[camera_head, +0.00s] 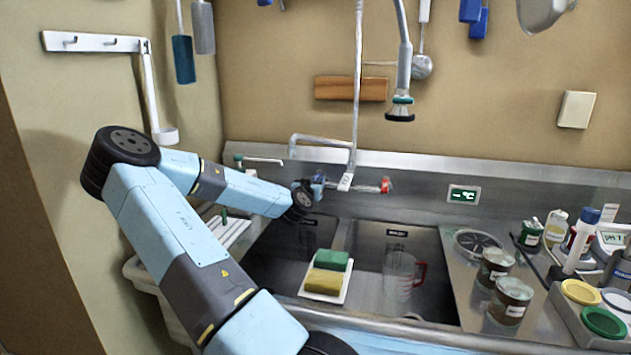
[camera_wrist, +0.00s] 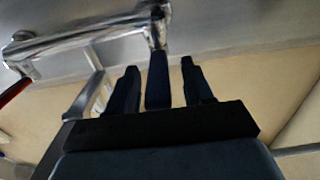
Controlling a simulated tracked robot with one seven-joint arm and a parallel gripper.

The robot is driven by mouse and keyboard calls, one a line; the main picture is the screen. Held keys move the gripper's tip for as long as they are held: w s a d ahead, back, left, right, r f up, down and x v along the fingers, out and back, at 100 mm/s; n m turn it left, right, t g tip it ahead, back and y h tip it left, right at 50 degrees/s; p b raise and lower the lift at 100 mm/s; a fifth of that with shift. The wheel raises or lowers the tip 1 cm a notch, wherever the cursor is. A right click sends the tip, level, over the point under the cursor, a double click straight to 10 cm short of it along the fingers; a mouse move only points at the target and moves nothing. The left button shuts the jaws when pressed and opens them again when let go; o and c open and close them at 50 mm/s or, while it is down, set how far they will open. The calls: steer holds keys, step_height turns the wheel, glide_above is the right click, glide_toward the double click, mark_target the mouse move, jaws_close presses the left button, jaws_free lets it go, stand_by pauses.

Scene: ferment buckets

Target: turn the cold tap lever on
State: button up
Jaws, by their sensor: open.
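The cold tap lever (camera_wrist: 157,82) is dark blue and hangs from the chrome mixer body (camera_wrist: 85,38) in the wrist view. My gripper (camera_wrist: 158,66) is open, with one dark finger on each side of the lever and visible gaps between. I cannot tell whether either finger touches it. In the head view a small blue part of the cold lever (camera_head: 318,178) shows beside my gripper (camera_head: 307,189), which hides most of it. The red hot lever (camera_head: 385,185) is at the right end of the mixer; it also shows in the wrist view (camera_wrist: 14,92).
A pipe (camera_head: 357,90) rises from the mixer, and a spray head (camera_head: 400,108) hangs to the right. Below, the sink has a tray with green and yellow sponges (camera_head: 328,270) and a clear jug (camera_head: 400,275). Jars (camera_head: 510,300) stand on the right counter.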

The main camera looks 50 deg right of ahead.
steer(key=shift+x, duration=0.95)
steer(key=shift+c, duration=0.5)
jaws_close()
steer(key=shift+w, duration=0.1)
